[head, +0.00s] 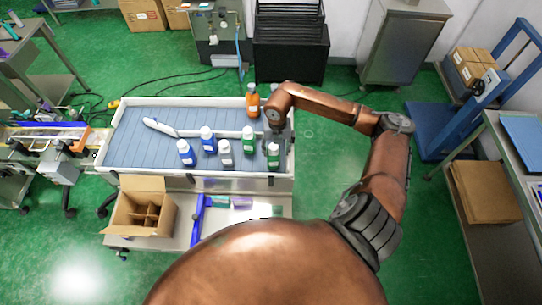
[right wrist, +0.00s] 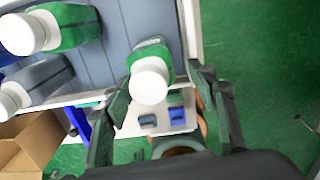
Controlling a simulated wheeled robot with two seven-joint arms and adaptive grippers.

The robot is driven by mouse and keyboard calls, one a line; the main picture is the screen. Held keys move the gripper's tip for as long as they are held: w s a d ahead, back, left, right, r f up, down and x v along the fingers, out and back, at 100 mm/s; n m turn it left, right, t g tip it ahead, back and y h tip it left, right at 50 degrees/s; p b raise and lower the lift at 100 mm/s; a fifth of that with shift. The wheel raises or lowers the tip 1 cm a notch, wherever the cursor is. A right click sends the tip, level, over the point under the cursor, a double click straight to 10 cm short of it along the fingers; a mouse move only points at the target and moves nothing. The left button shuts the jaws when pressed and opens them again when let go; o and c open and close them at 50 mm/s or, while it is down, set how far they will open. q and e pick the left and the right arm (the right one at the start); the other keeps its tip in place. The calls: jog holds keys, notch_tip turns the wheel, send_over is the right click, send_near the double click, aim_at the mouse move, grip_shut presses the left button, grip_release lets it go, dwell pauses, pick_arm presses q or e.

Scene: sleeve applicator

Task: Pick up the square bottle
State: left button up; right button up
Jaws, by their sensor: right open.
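A green bottle with a white cap (head: 273,155) stands upright near the right end of the tray. In the right wrist view this green bottle (right wrist: 150,72) lies between my open fingers, with no clear contact. My right gripper (head: 279,140) is above and close to it; its two fingers show in the right wrist view (right wrist: 160,90). Another green bottle (head: 248,139) and a grey bottle (head: 225,152) stand to the left. I cannot tell for sure which bottle is the square one. My left gripper is not in view.
Two blue bottles (head: 186,153) stand farther left in the white-rimmed tray (head: 103,148). An orange bottle (head: 253,100) stands at its back edge. A white object (head: 160,127) lies at left. An open divided carton (head: 165,215) is on the lower shelf. The tray's left part is mostly free.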

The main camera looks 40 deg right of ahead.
aim_at(274, 158)
jog(key=f, duration=0.2)
jog(key=f+p, duration=0.1)
jog(key=f, duration=0.1)
jog(key=w+f, duration=0.1)
jog(key=f, duration=0.1)
jog(key=shift+a, duration=0.3)
jog(key=shift+s+f+p, duration=0.1)
jog(key=shift+f+p, duration=0.2)
jog(key=shift+f, duration=0.25)
jog(key=shift+c, duration=0.6)
jog(key=shift+r, duration=0.1)
jog(key=c, duration=1.1)
